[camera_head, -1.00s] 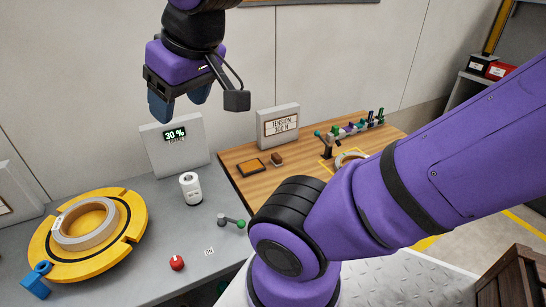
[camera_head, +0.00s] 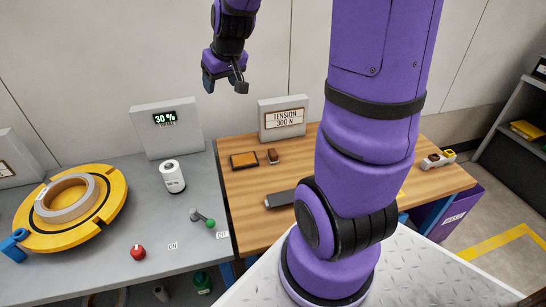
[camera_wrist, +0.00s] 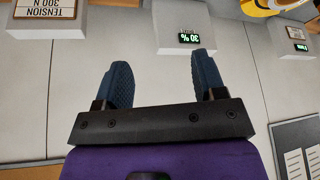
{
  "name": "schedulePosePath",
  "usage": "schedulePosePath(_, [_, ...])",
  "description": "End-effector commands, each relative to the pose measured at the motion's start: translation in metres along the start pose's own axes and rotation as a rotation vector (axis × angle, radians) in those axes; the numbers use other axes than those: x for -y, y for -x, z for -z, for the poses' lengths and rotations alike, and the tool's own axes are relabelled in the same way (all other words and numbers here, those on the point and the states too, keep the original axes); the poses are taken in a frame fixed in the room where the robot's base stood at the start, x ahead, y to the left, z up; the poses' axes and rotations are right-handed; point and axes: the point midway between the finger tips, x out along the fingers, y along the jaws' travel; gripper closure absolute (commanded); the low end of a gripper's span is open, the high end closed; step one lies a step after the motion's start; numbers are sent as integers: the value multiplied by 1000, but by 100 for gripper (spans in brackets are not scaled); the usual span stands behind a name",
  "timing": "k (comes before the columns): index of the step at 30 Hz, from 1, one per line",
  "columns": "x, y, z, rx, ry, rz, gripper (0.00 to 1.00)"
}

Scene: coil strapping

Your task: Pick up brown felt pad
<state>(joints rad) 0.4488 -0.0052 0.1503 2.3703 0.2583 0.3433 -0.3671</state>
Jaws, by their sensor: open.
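A small brown block (camera_head: 272,156) stands on the wooden table, just right of a flat black-rimmed tray with an orange-brown face (camera_head: 244,160). Either could be the brown felt pad; I cannot tell which for sure. My gripper (camera_head: 223,83) hangs high in front of the wall, above and a little left of both, well apart from them. In the wrist view my gripper (camera_wrist: 163,80) has its two blue fingers spread with nothing between them. Neither the block nor the tray shows there.
A tension sign (camera_head: 284,119) stands behind the block. A 30 % display (camera_head: 167,127) and a white cylinder (camera_head: 173,177) stand to the left on the grey bench. A yellow ring fixture (camera_head: 110,205) holds a coil. My arm hides part of the wooden table.

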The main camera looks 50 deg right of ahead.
Motion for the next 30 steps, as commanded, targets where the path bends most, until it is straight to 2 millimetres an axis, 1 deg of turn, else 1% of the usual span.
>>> schedulePosePath(1, [-11,-16,2,6,-19,-4,36])
schedulePosePath(7, [-52,-72,6,5,-73,-25,36])
schedulePosePath(13, [-95,-129,-2,7,-136,-53,36])
schedulePosePath(19, [-139,-185,-23,15,-205,-88,36])
schedulePosePath(24, [-175,-230,-51,27,-266,-123,36])
schedulePosePath(27, [-192,-253,-68,36,-299,-143,36])
schedulePosePath(30, [-205,-271,-83,43,-325,-161,36])
